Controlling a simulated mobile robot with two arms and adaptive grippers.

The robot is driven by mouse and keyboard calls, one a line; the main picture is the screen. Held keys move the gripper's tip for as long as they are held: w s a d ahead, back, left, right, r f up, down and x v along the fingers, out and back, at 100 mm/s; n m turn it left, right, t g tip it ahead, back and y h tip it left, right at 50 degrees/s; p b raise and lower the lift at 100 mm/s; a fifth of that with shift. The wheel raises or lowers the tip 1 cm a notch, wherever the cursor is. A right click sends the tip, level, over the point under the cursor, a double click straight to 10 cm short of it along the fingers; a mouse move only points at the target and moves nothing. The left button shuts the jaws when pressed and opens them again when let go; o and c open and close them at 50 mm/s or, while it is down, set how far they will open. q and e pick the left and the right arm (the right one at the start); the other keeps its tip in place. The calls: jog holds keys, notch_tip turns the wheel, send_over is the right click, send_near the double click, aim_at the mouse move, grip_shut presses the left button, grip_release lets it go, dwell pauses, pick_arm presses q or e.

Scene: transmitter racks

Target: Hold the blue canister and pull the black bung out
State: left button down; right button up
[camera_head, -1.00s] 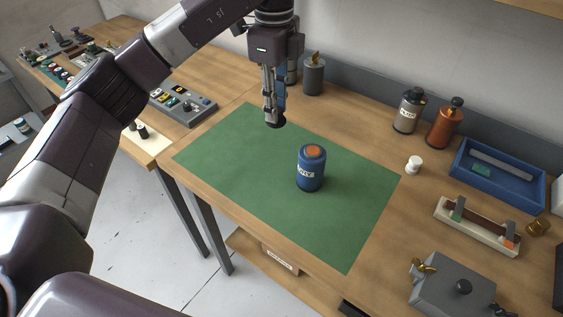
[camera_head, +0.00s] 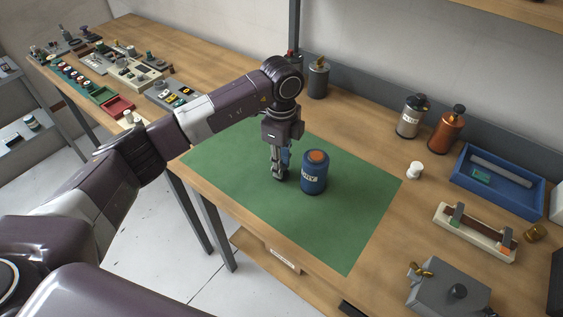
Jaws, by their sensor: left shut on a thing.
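The blue canister (camera_head: 314,176) with a white label stands upright on the green mat (camera_head: 340,225). Its top shows a round orange area inside a blue rim, with no black bung on it. My left gripper (camera_head: 279,172) points down just left of the canister, low over the mat. It is shut on a small dark thing at its fingertips, which looks like the black bung (camera_head: 280,178). The fingers hide part of the bung, and I cannot tell whether it touches the mat. My right gripper is out of view.
A grey bottle (camera_head: 411,117) and an orange bottle (camera_head: 447,129) stand at the back right, near a white knob (camera_head: 414,170) and a blue tray (camera_head: 462,184). A grey box (camera_head: 450,290) is at the front right. The mat's front is clear.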

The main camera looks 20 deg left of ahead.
pick_arm(q)
jog(key=shift+f, duration=0.3)
jog(key=shift+f, duration=0.2)
jog(key=c, duration=1.7)
grip_release()
jog(key=shift+r, duration=0.1)
